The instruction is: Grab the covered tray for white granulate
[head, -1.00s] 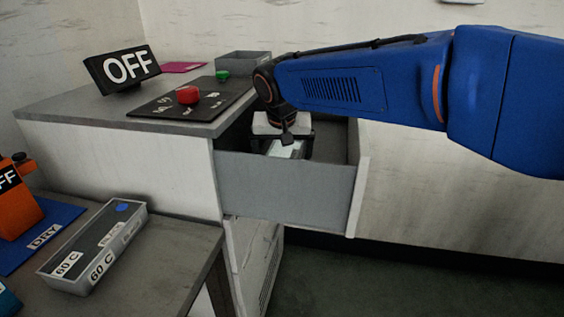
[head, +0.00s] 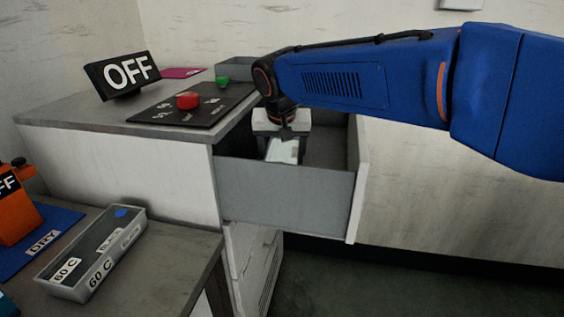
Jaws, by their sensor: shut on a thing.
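A pale, light-topped tray (head: 283,150) is inside the open grey drawer (head: 285,195); it looks like the covered tray, but its label cannot be read. My gripper (head: 285,132) reaches down into the drawer from above and is shut on this tray. The fingertips are small and dark here, and the drawer front hides the tray's lower part. I cannot tell whether the tray is lifted off the drawer floor.
The cabinet top left of the drawer carries an OFF sign (head: 122,72), a panel with a red button (head: 188,100) and a grey bin (head: 247,69). A tray marked 60 C (head: 72,288) lies on the lower table. The drawer's right part looks empty.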

